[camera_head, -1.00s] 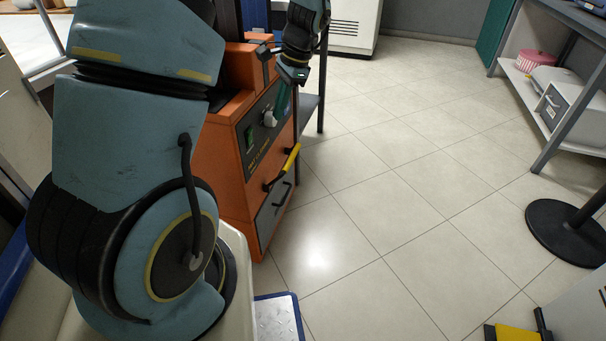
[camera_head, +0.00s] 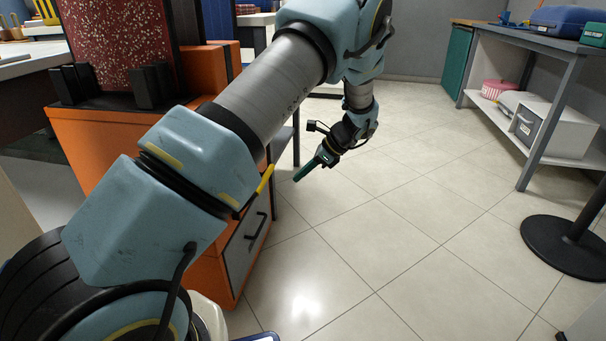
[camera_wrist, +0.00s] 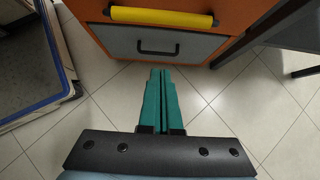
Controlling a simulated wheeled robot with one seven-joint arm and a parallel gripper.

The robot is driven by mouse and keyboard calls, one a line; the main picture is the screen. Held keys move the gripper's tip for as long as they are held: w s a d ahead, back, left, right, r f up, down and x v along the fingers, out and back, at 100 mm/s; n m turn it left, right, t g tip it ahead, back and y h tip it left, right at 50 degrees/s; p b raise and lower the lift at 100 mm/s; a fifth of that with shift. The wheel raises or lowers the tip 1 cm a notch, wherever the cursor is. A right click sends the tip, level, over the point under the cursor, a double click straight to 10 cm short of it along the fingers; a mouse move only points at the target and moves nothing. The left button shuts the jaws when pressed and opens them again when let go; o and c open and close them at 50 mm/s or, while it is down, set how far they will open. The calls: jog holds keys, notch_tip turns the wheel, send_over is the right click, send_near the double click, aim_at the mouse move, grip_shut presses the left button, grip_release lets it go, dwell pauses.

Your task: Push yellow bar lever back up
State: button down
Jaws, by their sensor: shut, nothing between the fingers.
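The yellow bar lever (camera_head: 265,180) is on the front of the orange machine (camera_head: 218,275), just above a grey drawer. My arm hides part of the bar in the head view. In the wrist view the yellow bar (camera_wrist: 162,17) lies level across the top, with a black end at its right. My gripper (camera_head: 299,177) is to the right of the bar in the head view, apart from it. In the wrist view my green fingers (camera_wrist: 160,72) are shut and empty, pointing toward the machine below the drawer handle.
The grey drawer (camera_head: 236,258) has a black handle (camera_head: 256,230). A grey shelf table (camera_head: 531,135) stands at the right, with a round black stand base (camera_head: 563,247) before it. A blue-edged cart (camera_wrist: 45,104) is at the left in the wrist view. The tiled floor between is clear.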

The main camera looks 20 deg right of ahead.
jog(key=w+a+f+b, duration=0.2)
jog(key=w+a, duration=0.1)
jog(key=a, duration=0.3)
jog(key=shift+w+a+f+b, duration=0.25)
jog(key=shift+a+f+b, duration=0.05)
jog(key=shift+b, duration=0.05)
